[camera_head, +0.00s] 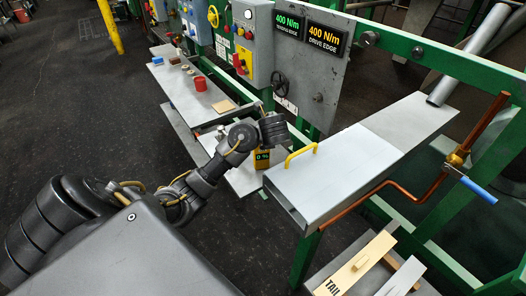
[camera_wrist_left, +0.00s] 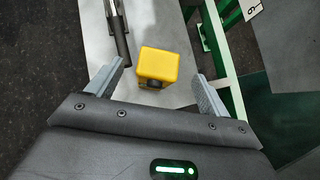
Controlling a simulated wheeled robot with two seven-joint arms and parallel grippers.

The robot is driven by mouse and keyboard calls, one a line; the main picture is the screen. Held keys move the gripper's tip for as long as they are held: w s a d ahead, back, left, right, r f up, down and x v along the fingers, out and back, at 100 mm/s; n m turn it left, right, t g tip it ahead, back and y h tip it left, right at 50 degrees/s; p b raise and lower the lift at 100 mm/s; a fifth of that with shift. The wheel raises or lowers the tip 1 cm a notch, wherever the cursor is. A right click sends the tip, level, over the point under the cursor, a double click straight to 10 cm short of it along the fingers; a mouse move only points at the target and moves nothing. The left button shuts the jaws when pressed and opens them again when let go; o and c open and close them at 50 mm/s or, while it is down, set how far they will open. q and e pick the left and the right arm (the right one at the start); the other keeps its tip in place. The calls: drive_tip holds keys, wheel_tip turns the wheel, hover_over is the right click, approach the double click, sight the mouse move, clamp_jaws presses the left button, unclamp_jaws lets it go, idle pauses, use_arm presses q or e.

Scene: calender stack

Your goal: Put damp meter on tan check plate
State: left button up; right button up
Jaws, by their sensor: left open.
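The damp meter (camera_head: 262,160) is a yellow block with a dark face and a green readout. It stands on a grey lower shelf, partly hidden by my left wrist. In the left wrist view the yellow top of the meter (camera_wrist_left: 157,64) lies between and beyond my two grey fingers. My left gripper (camera_wrist_left: 161,72) is open and empty, above the meter; I cannot tell if a finger touches it. A small tan square plate (camera_head: 223,106), seemingly the tan check plate, lies bare near the end of the upper shelf. My right gripper is not in view.
The upper shelf (camera_head: 178,92) also holds a red cup (camera_head: 200,83) and small parts. A dark-handled tool (camera_wrist_left: 119,42) lies left of the meter. A grey box with a yellow handle (camera_head: 301,155) stands close right.

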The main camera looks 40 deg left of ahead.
sight(261, 152)
use_arm(q)
drive_tip(key=shift+w+a+f, duration=0.15)
drive_tip(key=shift+a+f, duration=0.2)
drive_tip(key=shift+w+a+f, duration=0.1)
drive_tip(key=shift+w+f, duration=0.05)
drive_tip(key=shift+f, duration=0.05)
drive_tip(key=shift+w+a+f, duration=0.1)
drive_tip(key=shift+w+f, duration=0.05)
drive_tip(key=x, duration=0.5)
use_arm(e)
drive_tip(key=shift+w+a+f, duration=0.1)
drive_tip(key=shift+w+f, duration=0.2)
use_arm(q)
drive_tip(key=c, duration=0.5)
clamp_jaws()
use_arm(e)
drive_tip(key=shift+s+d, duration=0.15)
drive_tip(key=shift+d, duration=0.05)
